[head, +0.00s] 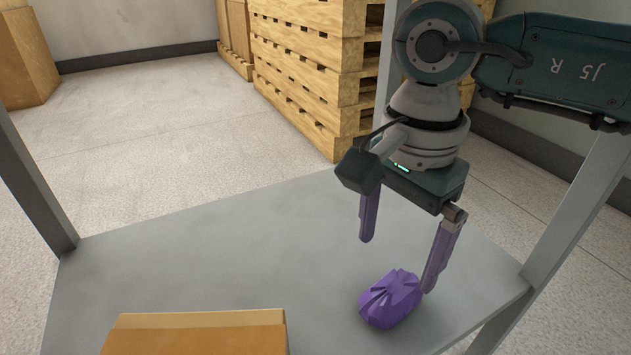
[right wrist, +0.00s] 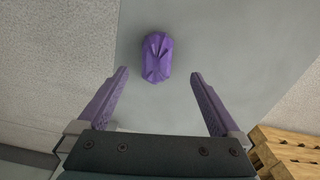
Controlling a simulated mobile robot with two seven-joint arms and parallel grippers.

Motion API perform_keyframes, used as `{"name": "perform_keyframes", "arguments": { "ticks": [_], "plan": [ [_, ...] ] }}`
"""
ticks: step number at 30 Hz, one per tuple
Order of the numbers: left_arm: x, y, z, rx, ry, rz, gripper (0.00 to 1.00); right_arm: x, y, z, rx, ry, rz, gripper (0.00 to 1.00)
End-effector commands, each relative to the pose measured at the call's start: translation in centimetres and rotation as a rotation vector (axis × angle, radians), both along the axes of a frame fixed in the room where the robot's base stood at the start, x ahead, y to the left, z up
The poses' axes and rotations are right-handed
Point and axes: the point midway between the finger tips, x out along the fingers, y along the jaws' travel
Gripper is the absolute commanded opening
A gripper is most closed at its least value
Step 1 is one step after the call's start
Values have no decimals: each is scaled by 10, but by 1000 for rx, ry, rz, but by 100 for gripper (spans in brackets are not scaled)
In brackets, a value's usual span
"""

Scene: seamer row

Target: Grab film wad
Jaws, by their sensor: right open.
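The film wad is a purple, creased lump (head: 390,298) lying on the grey table (head: 215,265) near its right end in the head view. In the right wrist view the film wad (right wrist: 156,58) lies ahead of the fingertips, roughly centred between their lines. My right gripper (head: 396,265) is open, with its purple fingers pointing down above the table near the wad. It also shows in the right wrist view (right wrist: 159,75), with nothing between its fingers. Whether a finger touches the wad is not clear. My left gripper is not in view.
A cardboard box (head: 197,335) stands at the table's front edge, left of the wad. Grey posts rise at the table's left (head: 32,180) and right (head: 580,205). Wooden pallets (head: 310,65) are stacked on the floor behind. The table's middle is clear.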

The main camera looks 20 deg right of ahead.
Motion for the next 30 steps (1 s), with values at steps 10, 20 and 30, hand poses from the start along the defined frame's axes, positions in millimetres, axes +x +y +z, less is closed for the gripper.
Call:
{"name": "perform_keyframes", "arguments": {
  "ticks": [10, 20, 30],
  "plan": [
    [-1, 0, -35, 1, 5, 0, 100, -2, -2, -45, 5, 0, -2, 100],
    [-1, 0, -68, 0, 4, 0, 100, -5, -8, -83, 6, 0, -2, 100],
    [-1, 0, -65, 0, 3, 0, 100, -5, -8, -80, 6, 0, -1, 82]
  ]
}}
